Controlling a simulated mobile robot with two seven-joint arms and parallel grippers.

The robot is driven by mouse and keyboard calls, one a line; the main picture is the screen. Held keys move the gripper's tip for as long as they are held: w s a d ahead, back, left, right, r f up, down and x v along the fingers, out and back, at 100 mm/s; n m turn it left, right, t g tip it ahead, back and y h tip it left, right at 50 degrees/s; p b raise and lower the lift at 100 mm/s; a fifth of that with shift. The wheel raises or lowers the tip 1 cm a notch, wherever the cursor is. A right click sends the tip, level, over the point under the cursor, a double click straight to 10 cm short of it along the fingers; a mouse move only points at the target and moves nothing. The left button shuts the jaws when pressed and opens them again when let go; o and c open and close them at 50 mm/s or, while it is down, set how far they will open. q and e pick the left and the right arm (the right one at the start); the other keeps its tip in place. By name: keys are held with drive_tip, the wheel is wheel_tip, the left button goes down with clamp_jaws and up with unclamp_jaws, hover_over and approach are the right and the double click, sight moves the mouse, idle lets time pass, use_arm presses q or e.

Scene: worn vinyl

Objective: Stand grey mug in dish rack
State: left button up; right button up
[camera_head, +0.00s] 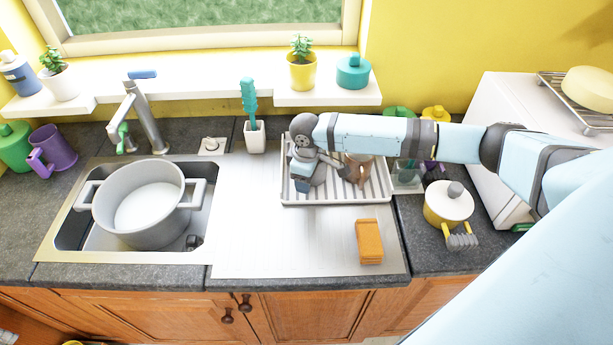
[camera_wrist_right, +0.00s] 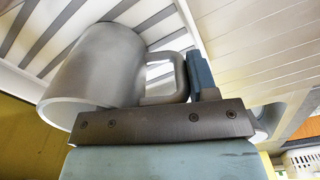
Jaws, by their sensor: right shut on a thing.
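The grey mug (camera_wrist_right: 95,70) shows in the right wrist view, with its handle at the fingers of my right gripper (camera_head: 304,181). My right gripper is shut on the mug and hangs over the left part of the dish rack (camera_head: 340,199). The rack is a white tray with grey slats, and its slats (camera_wrist_right: 40,35) show behind the mug in the wrist view. In the head view my wrist and gripper largely hide the mug. I cannot tell whether the mug touches the rack. My left gripper is not in view.
A brown item (camera_head: 358,168) stands in the rack, partly behind my arm. An orange sponge (camera_head: 369,241) lies in front of the rack on the drainboard (camera_head: 290,240). A brush holder (camera_head: 254,137) stands left of the rack. A grey pot (camera_head: 143,217) sits in the sink.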

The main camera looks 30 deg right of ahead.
drive_tip(key=o, duration=1.3)
drive_tip(key=shift+r+p, duration=0.6)
drive_tip(key=shift+p, duration=0.1)
drive_tip(key=shift+r+p, duration=0.95)
drive_tip(key=shift+p, duration=0.15)
drive_tip(key=shift+r+p, duration=1.2)
drive_tip(key=shift+p, duration=0.1)
drive_tip(key=shift+r, duration=0.4)
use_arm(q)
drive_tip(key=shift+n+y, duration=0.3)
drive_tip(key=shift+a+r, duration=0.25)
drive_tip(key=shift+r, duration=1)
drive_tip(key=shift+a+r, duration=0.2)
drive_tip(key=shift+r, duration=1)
use_arm(e)
drive_tip(key=shift+r, duration=0.85)
